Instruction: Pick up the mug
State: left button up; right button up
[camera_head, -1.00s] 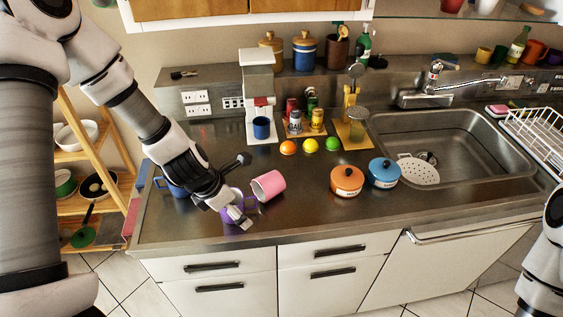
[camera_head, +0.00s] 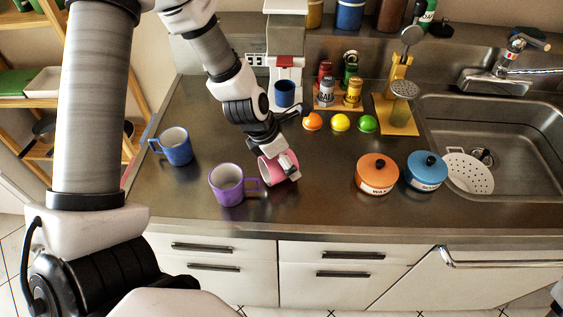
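A pink mug (camera_head: 272,170) lies on its side on the steel counter. My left gripper (camera_head: 287,166) is at this mug and covers part of it from above. Whether its fingers touch or close on the mug is not clear. A purple mug (camera_head: 226,186) stands upright to the left, its handle toward the pink mug. A blue mug (camera_head: 175,149) stands upright farther left. Another blue mug (camera_head: 284,94) sits in the white coffee machine. My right gripper is out of view.
An orange pot (camera_head: 377,176) and a blue pot (camera_head: 426,174) stand to the right, near a white strainer (camera_head: 468,173) by the sink. Orange, yellow and green balls (camera_head: 340,122) lie behind. The counter (camera_head: 320,205) is clear in front of the pink mug.

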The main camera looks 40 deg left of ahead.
pick_arm(q)
jog(key=shift+w+d+f, duration=0.1)
jog(key=shift+w+f, duration=0.1)
jog(key=shift+f, duration=0.25)
jog(key=shift+s+r, duration=0.35)
jog(key=shift+s, duration=0.1)
jog(key=c, duration=1.3)
jog(key=shift+c, duration=0.2)
jog(key=shift+c, duration=0.7)
